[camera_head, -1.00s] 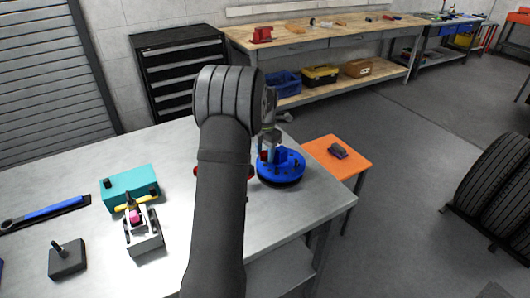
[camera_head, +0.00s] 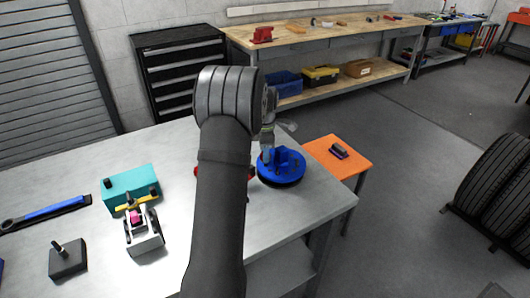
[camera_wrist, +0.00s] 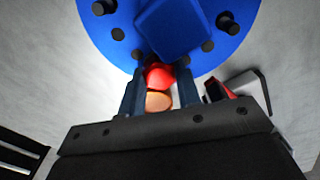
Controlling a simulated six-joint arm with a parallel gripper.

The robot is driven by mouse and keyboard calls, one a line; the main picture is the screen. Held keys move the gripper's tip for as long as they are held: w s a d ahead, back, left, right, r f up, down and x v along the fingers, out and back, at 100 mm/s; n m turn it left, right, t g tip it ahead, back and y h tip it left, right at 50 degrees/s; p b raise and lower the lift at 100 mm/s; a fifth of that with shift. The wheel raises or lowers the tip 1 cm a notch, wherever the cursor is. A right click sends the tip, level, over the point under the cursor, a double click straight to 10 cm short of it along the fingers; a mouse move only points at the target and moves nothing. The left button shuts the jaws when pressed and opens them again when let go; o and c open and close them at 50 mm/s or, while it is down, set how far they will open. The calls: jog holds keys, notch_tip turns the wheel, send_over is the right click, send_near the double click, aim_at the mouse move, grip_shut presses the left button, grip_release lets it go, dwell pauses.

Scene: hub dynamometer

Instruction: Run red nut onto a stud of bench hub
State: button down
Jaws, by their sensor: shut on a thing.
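The blue bench hub (camera_head: 291,177) stands near the right edge of the grey table. It also fills the top of the wrist view (camera_wrist: 110,35), with a raised square block, dark studs (camera_wrist: 228,22) and dark holes. My gripper (camera_wrist: 160,78) is shut on the red nut (camera_wrist: 158,74), at the hub's near rim. An orange-brown round thing (camera_wrist: 158,101) sits between the fingers, closer to the palm. In the head view my gripper (camera_head: 267,150) is at the hub's left side, and the nut cannot be made out. Whether the nut touches a stud is hidden.
A red and dark part with a bent metal bar (camera_wrist: 240,88) lies right of my fingers in the wrist view.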

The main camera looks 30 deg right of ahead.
jog(key=shift+s+d+f+m, duration=0.1)
jog(key=shift+s+m, duration=0.15)
jog(key=shift+m, duration=0.45)
jog(key=c, duration=1.5)
grip_release()
jog(key=shift+m, duration=0.3)
jog(key=o, duration=0.8)
jog(key=shift+w, duration=0.1)
jog(key=shift+o, duration=0.2)
notch_tip(320, 180, up, 18)
jog(key=shift+f, duration=0.2)
jog(key=shift+f, duration=0.1)
notch_tip(320, 180, down, 18)
jog(key=shift+r, duration=0.25)
jog(key=shift+r+n, duration=0.1)
jog(key=shift+n, duration=0.9)
